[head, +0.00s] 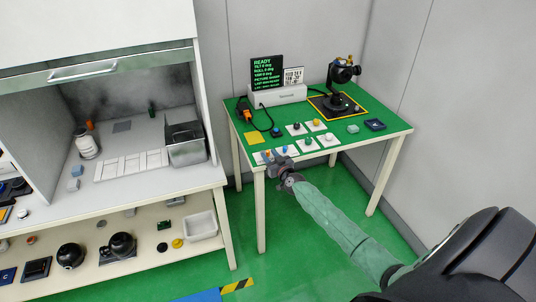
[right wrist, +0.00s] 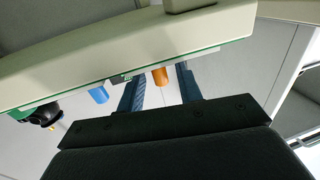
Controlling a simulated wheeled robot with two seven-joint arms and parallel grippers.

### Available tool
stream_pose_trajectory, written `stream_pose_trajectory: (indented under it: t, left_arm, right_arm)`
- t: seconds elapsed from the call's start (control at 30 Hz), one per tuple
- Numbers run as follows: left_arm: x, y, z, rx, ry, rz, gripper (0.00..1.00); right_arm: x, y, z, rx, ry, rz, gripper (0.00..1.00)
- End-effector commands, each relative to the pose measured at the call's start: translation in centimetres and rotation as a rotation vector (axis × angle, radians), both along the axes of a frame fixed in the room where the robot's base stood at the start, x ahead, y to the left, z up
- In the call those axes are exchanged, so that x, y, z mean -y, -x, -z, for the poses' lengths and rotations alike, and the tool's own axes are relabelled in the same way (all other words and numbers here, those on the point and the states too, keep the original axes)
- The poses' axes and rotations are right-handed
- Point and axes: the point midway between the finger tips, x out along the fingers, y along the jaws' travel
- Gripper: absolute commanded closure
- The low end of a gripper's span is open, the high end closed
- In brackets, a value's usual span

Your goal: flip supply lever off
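Small levers on white plates stand along the near-left edge of the green table: an orange lever (head: 268,154) and a blue lever (head: 285,149). I cannot read which one is labelled supply. My right gripper (head: 281,164) is at the table's front edge, close to these plates. In the right wrist view, my right gripper (right wrist: 160,88) is open, with the orange lever (right wrist: 160,77) showing between its two fingers. Contact cannot be told. The blue lever (right wrist: 98,94) is outside the fingers, to the left. My left gripper is not in view.
The green table (head: 372,147) also bears a lit display (head: 266,72), a gimbal camera (head: 342,72) on a dark pad, and several knobs on white plates, including a yellow knob (head: 316,122). A hooded bench (head: 140,195) stands to the left. Grey walls close off the back.

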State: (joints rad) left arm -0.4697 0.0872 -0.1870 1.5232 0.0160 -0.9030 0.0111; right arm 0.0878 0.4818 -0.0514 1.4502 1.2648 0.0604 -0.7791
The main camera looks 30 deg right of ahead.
Motion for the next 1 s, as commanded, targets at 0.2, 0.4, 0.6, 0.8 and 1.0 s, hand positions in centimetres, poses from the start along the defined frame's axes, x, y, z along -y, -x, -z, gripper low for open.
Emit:
stream_pose_trajectory:
  t: [0.2, 0.4, 0.6, 0.8, 1.0]
  left_arm:
    - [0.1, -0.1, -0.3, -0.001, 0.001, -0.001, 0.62]
    - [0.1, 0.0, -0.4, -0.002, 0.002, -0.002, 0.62]
    - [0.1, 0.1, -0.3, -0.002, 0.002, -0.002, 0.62]
    - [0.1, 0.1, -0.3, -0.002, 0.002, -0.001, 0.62]
    - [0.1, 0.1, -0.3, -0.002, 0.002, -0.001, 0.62]
  right_arm:
    - [0.1, -1.6, 0.1, 0.0, 0.001, 0.0, 0.65]
    - [0.1, -1.9, 0.0, 0.0, 0.001, 0.0, 0.65]
    - [0.1, -1.9, 0.0, 0.0, 0.0, 0.0, 0.68]
    - [0.1, -1.9, 0.0, 0.0, 0.0, 0.0, 1.0]
    - [0.1, -1.9, 0.0, 0.0, 0.0, 0.001, 1.0]
